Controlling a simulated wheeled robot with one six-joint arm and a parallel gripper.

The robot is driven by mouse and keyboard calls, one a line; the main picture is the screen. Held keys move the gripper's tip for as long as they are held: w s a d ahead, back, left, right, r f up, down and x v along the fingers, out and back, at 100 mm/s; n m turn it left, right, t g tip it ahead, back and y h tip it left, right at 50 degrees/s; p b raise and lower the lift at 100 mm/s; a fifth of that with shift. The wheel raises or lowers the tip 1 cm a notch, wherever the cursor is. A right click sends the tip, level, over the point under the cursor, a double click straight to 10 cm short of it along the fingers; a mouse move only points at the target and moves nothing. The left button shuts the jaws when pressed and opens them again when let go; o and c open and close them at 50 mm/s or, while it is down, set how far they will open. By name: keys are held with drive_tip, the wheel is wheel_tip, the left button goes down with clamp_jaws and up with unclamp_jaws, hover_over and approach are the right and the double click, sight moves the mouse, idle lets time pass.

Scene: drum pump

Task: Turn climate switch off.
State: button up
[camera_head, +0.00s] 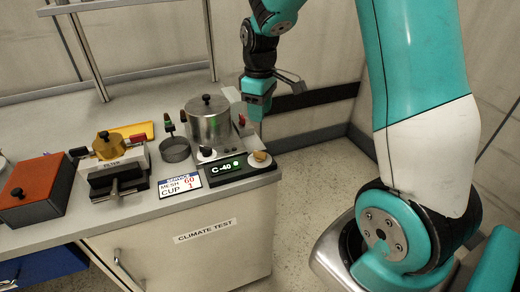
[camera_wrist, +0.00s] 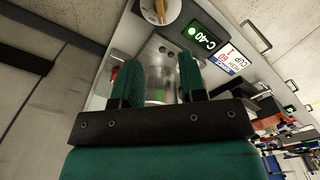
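The climate switch (camera_head: 259,158) is a round dial with a tan knob on the front right corner of the bench. It also shows at the top edge of the wrist view (camera_wrist: 163,10), partly cut off. Beside it a black panel (camera_head: 228,167) shows a lit green "C-40" and a green light; the panel is also in the wrist view (camera_wrist: 202,38). My gripper (camera_head: 256,112) hangs above the bench's right end, behind and above the switch, and touches nothing that I can see. In the wrist view the teal fingers (camera_wrist: 158,72) are apart with nothing gripped.
A metal pot (camera_head: 208,124) with a black-knobbed lid stands behind the panel, near my gripper. A sign (camera_head: 180,184) reads "MESH 60 CUP 1". A black-and-silver device (camera_head: 118,165) and an orange box (camera_head: 40,190) sit left.

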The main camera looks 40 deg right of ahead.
sight(260, 152)
wheel_tip(260, 152, down, 14)
drive_tip(key=shift+r+p, duration=0.25)
drive_tip(key=shift+p, duration=0.1)
clamp_jaws()
